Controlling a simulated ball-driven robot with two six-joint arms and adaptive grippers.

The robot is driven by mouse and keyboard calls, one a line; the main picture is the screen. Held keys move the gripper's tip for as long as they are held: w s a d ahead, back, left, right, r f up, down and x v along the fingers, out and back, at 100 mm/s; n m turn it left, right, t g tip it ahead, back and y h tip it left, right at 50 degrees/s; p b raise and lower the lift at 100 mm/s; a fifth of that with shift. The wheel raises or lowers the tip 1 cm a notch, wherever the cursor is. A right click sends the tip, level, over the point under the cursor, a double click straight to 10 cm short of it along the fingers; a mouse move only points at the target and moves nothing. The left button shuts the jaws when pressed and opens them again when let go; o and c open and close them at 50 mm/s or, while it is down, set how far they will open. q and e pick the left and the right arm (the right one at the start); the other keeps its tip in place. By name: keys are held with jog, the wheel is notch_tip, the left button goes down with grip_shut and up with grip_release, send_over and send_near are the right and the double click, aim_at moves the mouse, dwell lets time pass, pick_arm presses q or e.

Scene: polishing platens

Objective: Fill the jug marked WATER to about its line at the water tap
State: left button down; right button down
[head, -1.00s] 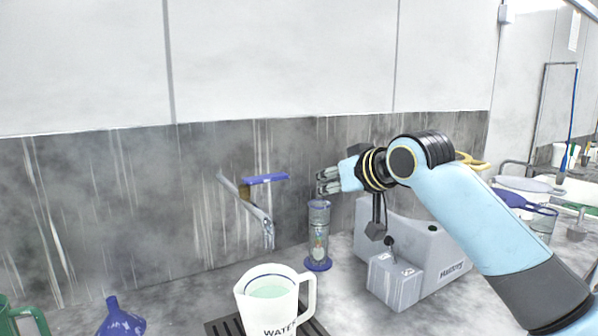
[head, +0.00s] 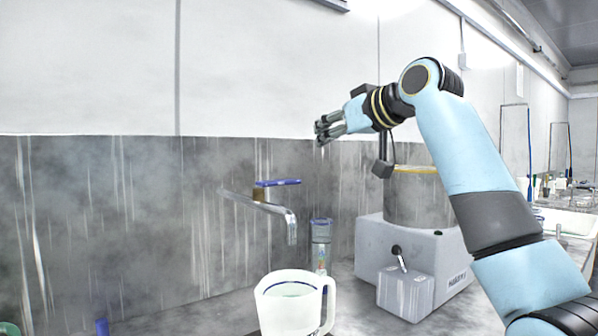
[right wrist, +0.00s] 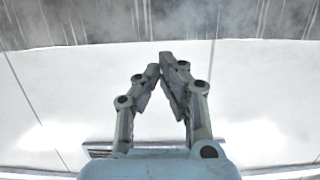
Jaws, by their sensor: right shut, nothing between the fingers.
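The white jug (head: 280,315) stands upright below and just in front of the water tap's spout (head: 270,207). Pale liquid (head: 292,290) shows inside it, with a dark blue ring around the liquid's edge. The marking on its front is cut off by the lower frame edge. The tap's blue lever (head: 278,183) lies sideways, pointing right. I see no stream between spout and jug. My right gripper (head: 324,132) is up and to the right of the lever, clear of it, shut and empty. It also shows in the right wrist view (right wrist: 161,64). My left gripper is out of view.
A clear cylinder with a blue top (head: 321,232) stands behind the jug. A grey machine (head: 440,262) with a small box front stands to the right, under my right arm. A blue object (head: 102,327) peeks in at lower left. The wall rises behind the tap.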

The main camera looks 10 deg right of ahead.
jog(key=p, duration=0.1)
send_over(296, 180)
notch_tip(296, 180, down, 2)
jog(key=shift+f, duration=0.25)
notch_tip(296, 180, down, 3)
jog(key=shift+r, duration=0.2)
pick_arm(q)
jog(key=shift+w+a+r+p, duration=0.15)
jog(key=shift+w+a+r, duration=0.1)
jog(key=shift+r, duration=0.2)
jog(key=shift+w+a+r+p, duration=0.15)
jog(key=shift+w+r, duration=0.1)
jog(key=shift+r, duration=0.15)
pick_arm(e)
jog(key=shift+f, duration=0.7)
jog(key=shift+s+d, duration=0.1)
